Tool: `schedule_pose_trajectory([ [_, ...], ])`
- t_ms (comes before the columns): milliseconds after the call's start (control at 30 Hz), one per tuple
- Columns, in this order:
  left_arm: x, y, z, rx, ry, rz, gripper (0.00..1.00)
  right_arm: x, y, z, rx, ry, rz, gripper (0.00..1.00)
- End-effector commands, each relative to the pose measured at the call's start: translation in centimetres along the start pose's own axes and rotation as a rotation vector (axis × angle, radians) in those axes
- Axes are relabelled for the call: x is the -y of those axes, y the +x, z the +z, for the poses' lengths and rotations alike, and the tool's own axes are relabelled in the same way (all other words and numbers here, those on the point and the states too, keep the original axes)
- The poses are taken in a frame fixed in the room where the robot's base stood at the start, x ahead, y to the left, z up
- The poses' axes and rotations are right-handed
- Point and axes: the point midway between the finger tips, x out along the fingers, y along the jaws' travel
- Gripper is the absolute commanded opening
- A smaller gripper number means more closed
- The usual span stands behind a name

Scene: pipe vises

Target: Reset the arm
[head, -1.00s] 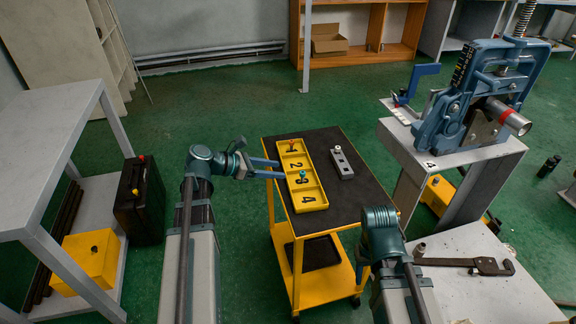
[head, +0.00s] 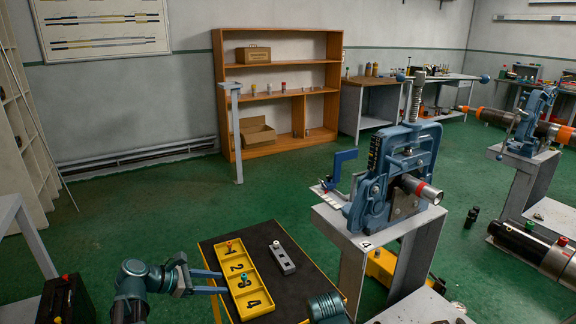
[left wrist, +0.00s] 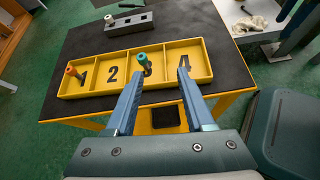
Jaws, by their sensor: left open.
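My left gripper (head: 222,282) is open at the left edge of the cart, beside the yellow tray (head: 262,306). In the left wrist view its two fingers (left wrist: 168,108) reach toward the tray's near wall with nothing between them. The tray has compartments numbered 1 to 4. Compartments 2 and 4 look empty. My right arm (head: 326,306) shows at the bottom edge of the head view; its gripper jaws are not visible.
A grey block with holes (head: 283,262) lies on the dark cart top (head: 212,250). A blue pipe vise (head: 372,190) clamping a pipe (head: 428,192) stands on a grey stand to the right. An orange shelf (head: 218,105) is at the back.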

Motion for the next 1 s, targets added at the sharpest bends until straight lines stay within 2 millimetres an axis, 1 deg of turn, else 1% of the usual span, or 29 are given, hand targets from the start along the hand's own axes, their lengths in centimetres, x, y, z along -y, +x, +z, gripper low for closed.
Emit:
schedule_pose_trajectory([
  [33, 1.9, 0.9, 2.3, -0.048, 0.110, -0.061, 0.53, -0.2, -2.3, 0.1, 0.000, 0.000, 0.000, 0.50],
  [133, 5.9, 3.0, 4.5, -0.158, 0.388, -0.201, 0.53, -0.5, -5.1, 0.3, 0.000, 0.000, 0.000, 0.50],
  [233, 9.8, 4.4, 6.2, -0.249, 0.682, -0.361, 0.53, -0.7, -7.7, 0.5, 0.000, 0.000, 0.000, 0.50],
  [300, 12.3, 4.8, 7.3, -0.298, 0.889, -0.481, 0.53, -0.9, -9.4, 0.6, 0.000, 0.000, 0.000, 0.50],
  [367, 14.3, 4.8, 8.2, -0.332, 1.066, -0.589, 0.53, -1.1, -10.9, 0.7, 0.000, 0.000, 0.000, 0.50],
  [400, 15.6, 4.7, 8.8, -0.350, 1.184, -0.663, 0.53, -1.1, -11.9, 0.7, 0.000, 0.001, 0.000, 0.50],
  [500, 18.2, 4.0, 10.3, -0.382, 1.463, -0.852, 0.53, -1.4, -14.3, 0.8, 0.000, 0.001, 0.000, 0.50],
  [600, 20.1, 3.1, 11.6, -0.394, 1.702, -1.027, 0.53, -1.5, -16.1, 0.9, 0.000, 0.001, 0.000, 0.50],
  [733, 21.5, 2.0, 12.9, -0.396, 1.927, -1.210, 0.53, -1.7, -17.8, 1.1, 0.000, 0.001, 0.000, 0.50],
  [833, 22.0, 1.5, 13.5, -0.393, 2.029, -1.302, 0.53, -1.8, -18.5, 1.1, 0.000, 0.001, 0.000, 0.50],
  [1000, 22.2, 1.3, 13.7, -0.391, 2.092, -1.364, 0.53, -1.8, -18.6, 1.1, 0.000, 0.001, 0.000, 0.50],
])
